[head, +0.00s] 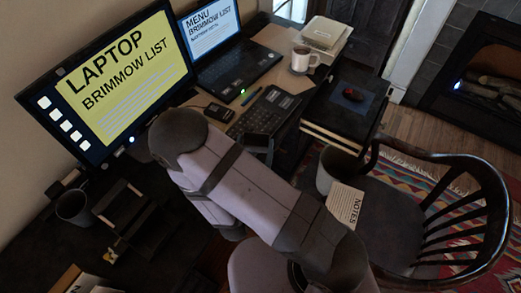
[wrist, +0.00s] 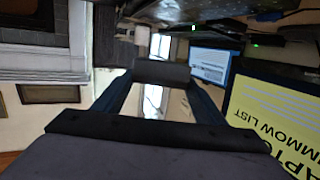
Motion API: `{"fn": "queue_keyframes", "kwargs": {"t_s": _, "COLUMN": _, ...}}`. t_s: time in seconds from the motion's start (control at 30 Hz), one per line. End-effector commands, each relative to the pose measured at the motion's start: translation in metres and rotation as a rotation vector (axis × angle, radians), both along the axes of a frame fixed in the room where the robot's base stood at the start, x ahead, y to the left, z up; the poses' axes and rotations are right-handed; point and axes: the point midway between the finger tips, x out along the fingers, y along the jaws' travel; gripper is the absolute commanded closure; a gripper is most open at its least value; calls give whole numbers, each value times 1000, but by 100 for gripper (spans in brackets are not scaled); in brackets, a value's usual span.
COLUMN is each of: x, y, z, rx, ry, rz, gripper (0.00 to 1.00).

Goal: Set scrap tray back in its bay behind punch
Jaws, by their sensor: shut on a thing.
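In the wrist view my gripper (wrist: 160,88) has its two dark fingers closed on a dark grey, bar-like piece (wrist: 162,73) held across the fingertips. I see only one face of it, so I cannot tell for sure that it is the scrap tray. It appears held up in the air, with nothing seen touching it but the fingers. In the head view my arm crosses the middle of the picture and my gripper cannot be made out clearly. I cannot pick out the punch or the tray's bay in either view; my arm hides part of the desk.
The large yellow screen (head: 115,80) stands at the desk's left, with the laptop (head: 235,65) behind. A dark cup (head: 74,207) and stepped organiser (head: 130,215) stand front left. A chair (head: 440,200) is right.

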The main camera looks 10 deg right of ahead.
Motion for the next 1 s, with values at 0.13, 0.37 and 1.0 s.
{"fn": "queue_keyframes", "kwargs": {"t_s": 0.13, "x": 7, "y": 44, "z": -23, "rx": 7, "ry": -6, "rz": 90, "gripper": 64}}
{"fn": "queue_keyframes", "kwargs": {"t_s": 0.37, "x": 7, "y": 109, "z": -37, "rx": 8, "ry": -6, "rz": 240, "gripper": 64}}
{"fn": "queue_keyframes", "kwargs": {"t_s": 1.0, "x": -61, "y": 260, "z": -52, "rx": 6, "ry": -5, "rz": 717, "gripper": 64}}
